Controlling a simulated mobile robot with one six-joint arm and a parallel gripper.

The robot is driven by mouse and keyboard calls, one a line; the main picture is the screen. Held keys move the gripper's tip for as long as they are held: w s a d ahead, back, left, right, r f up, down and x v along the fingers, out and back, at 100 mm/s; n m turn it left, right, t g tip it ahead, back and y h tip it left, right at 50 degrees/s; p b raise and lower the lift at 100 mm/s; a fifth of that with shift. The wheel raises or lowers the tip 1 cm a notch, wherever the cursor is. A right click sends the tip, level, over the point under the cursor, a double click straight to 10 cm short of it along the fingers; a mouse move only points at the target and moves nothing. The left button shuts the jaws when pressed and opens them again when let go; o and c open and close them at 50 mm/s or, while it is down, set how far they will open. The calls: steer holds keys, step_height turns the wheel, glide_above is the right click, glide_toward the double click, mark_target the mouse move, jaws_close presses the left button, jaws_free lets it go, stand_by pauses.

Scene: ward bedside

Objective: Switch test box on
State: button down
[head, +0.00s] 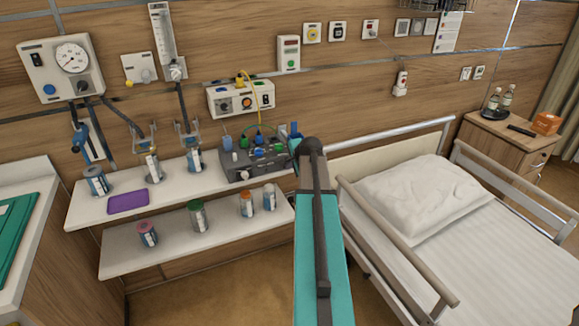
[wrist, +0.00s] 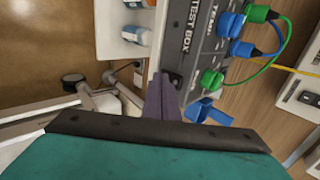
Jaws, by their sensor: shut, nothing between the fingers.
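The test box (head: 240,172) is a dark grey unit at the right end of the upper shelf, with blue and green plugs on it. In the wrist view, the test box (wrist: 186,55) shows its "TEST BOX" lettering, turned sideways, with blue and green plugs joined by leads. My gripper (wrist: 163,84) is shut and empty, its tips close to the lettered edge of the box; I cannot tell whether they touch. A blue part (wrist: 208,112) sits just right of the fingers. In the head view my arm hides the gripper. I cannot make out the power switch or its state.
The upper shelf (head: 90,212) also holds canisters and a purple tray (head: 128,200). The lower shelf (head: 120,262) holds several containers. A wall unit (head: 240,97) with a yellow cable hangs above the box. The bed rail (head: 395,240) is close on the right.

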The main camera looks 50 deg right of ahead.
steer(key=shift+d+b, duration=0.15)
steer(key=shift+b, duration=0.2)
steer(key=shift+r, duration=0.1)
steer(key=shift+w+r+p, duration=0.1)
steer(key=shift+r+p, duration=0.4)
steer(key=shift+r, duration=0.2)
stand_by(0.5)
